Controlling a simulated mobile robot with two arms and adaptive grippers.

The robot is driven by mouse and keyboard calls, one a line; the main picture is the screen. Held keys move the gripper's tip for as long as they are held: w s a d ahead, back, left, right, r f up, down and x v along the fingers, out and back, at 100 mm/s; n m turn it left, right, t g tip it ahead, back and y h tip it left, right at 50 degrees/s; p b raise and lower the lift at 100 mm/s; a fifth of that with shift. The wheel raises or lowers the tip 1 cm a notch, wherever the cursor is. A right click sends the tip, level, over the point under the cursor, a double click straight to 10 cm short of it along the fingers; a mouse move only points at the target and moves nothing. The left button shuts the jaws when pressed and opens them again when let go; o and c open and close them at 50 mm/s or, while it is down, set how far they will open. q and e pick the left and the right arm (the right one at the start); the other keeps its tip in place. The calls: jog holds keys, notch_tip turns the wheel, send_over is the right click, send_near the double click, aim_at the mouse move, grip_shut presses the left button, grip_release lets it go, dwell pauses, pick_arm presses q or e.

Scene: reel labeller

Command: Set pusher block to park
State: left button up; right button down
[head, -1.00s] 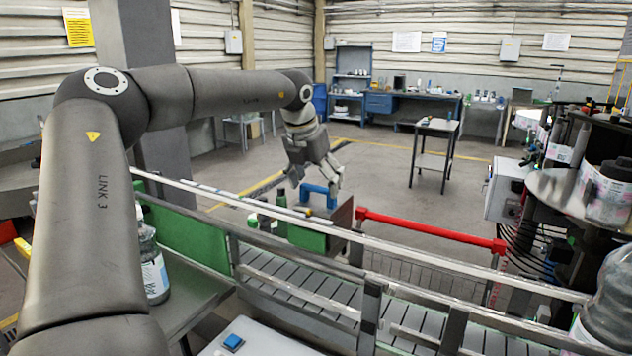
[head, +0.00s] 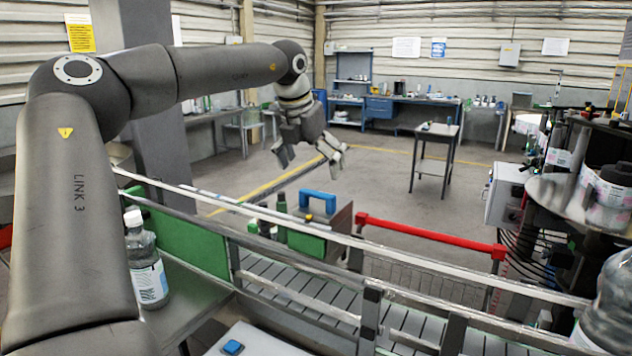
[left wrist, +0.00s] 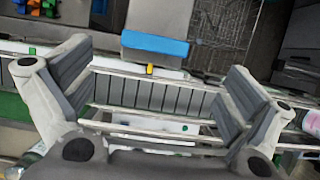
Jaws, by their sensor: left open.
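The pusher block appears to be the grey box (head: 338,222) with a blue handle (head: 318,200) on top, at the far side of the conveyor. A small yellow part shows beside the handle. In the left wrist view the blue handle (left wrist: 155,44) lies beyond the fingers, near the top centre, with a yellow knob (left wrist: 150,70) just below it. My left gripper (head: 309,166) is open and empty, pointing down above the handle and apart from it. Its two fingers also show spread wide in the left wrist view (left wrist: 158,80). My right gripper is not in view.
The conveyor (head: 300,290) with metal rails runs across the front. A red bar (head: 430,233) extends right from near the box. A bottle (head: 146,265) stands at the left. The labelling machine (head: 560,190) fills the right side. Open floor lies behind.

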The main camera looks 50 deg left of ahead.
pick_arm(q)
jog(key=v, duration=0.5)
jog(key=shift+d+r, duration=0.1)
jog(key=shift+r, duration=0.2)
jog(key=shift+s, duration=0.1)
